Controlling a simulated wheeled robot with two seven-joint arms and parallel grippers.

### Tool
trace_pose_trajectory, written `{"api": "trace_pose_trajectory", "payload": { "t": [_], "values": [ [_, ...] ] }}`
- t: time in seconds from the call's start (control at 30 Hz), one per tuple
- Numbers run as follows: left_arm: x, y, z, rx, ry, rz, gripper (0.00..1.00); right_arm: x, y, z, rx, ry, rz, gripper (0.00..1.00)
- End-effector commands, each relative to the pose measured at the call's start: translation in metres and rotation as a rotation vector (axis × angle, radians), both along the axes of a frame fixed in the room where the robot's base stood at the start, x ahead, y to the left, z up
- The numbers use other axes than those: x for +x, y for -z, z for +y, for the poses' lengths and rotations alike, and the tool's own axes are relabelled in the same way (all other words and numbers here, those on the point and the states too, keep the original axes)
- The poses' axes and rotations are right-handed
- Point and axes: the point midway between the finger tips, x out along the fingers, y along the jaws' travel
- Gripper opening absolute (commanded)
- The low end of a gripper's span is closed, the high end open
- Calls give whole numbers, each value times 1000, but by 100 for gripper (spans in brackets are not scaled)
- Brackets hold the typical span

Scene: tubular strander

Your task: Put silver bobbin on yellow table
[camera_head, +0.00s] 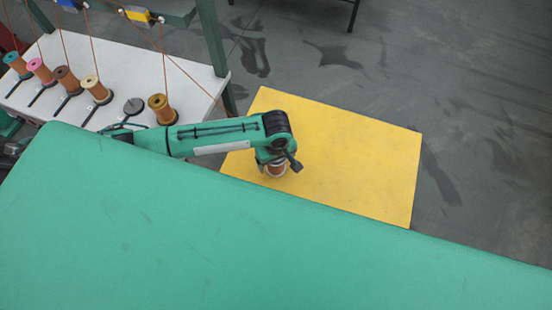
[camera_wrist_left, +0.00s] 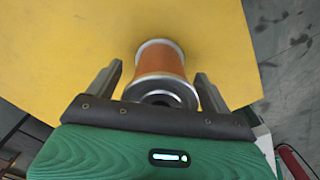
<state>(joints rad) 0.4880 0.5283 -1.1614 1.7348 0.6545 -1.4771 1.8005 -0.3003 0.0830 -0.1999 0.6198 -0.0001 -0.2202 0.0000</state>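The silver bobbin (camera_head: 277,170), with silver flanges and copper-coloured wire, is over the near left part of the yellow table (camera_head: 350,160). In the left wrist view the bobbin (camera_wrist_left: 162,65) sits between the fingers of my left gripper (camera_wrist_left: 159,70), against the yellow surface. Thin gaps show between the fingers and the wound body, so the gripper looks open around it. In the head view my left gripper (camera_head: 279,164) hides part of the bobbin. I cannot tell for sure that the bobbin rests on the table. My right gripper is not in view.
A white table (camera_head: 205,78) at the upper left holds several coloured bobbins and an empty dark holder (camera_head: 133,107). A green surface (camera_head: 230,245) fills the foreground. The right part of the yellow table is clear.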

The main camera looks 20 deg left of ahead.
Motion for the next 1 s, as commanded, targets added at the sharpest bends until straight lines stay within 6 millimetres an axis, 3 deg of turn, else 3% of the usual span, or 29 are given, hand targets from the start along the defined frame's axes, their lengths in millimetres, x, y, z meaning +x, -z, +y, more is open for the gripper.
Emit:
{"api": "trace_pose_trajectory", "payload": {
  "t": [0.23, 0.37, 0.8, 1.0],
  "values": [
    [0, -1, 0, 1, 0, -1, 83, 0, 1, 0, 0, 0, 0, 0],
    [0, -12, 0, -1, 1, -1, 83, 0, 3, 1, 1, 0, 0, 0],
    [0, -100, -1, -3, 1, -3, 83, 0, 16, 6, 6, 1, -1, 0],
    [0, -120, -1, -1, 0, -1, 83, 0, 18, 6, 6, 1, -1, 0]
  ]
}}
